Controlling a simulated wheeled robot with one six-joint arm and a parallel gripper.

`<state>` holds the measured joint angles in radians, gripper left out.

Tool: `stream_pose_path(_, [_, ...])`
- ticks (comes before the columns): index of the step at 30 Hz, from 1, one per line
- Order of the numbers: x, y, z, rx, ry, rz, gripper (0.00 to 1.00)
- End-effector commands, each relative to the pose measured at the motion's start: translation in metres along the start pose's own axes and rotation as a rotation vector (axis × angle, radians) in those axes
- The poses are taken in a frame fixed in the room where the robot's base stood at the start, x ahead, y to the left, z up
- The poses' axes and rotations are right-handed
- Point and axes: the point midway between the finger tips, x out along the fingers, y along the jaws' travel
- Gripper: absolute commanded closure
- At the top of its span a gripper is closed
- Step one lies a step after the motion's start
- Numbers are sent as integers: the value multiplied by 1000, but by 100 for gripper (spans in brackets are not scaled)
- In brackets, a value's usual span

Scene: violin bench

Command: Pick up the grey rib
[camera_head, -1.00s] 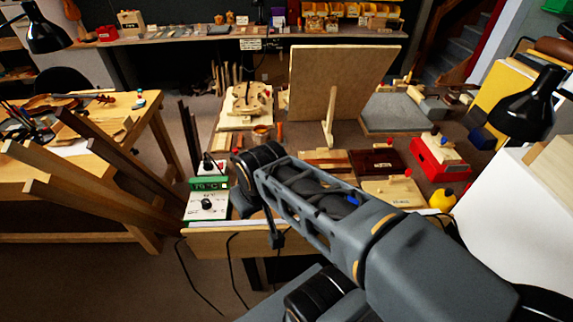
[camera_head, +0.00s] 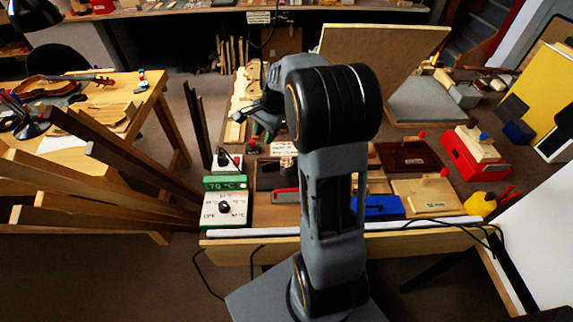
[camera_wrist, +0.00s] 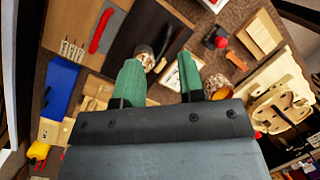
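My gripper (camera_head: 263,130) is open, its two green fingers spread apart over the bench near the back-left of my arm. In the wrist view the fingers (camera_wrist: 160,72) point at a dark board (camera_wrist: 150,30), and a small round-topped piece (camera_wrist: 145,52) shows by the left fingertip. Nothing is clearly held. I cannot single out the grey rib with certainty. A flat grey piece (camera_wrist: 116,28) lies beside a red strip (camera_wrist: 101,30) at the upper left of the wrist view. In the head view my arm hides part of the bench.
A heater box reading 70 °C (camera_head: 225,203) stands at the bench's front left. A blue block (camera_head: 378,207), a red box (camera_head: 470,158) and a yellow pot (camera_head: 482,204) lie to the right. A large upright board (camera_head: 375,55) stands behind. A violin body (camera_wrist: 280,108) lies right in the wrist view.

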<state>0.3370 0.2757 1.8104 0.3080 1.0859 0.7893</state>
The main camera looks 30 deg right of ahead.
Motion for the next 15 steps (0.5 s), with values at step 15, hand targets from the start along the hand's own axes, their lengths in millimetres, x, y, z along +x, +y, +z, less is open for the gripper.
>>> stream_pose_path(15, [78,-16,-72,448,-135,18,64])
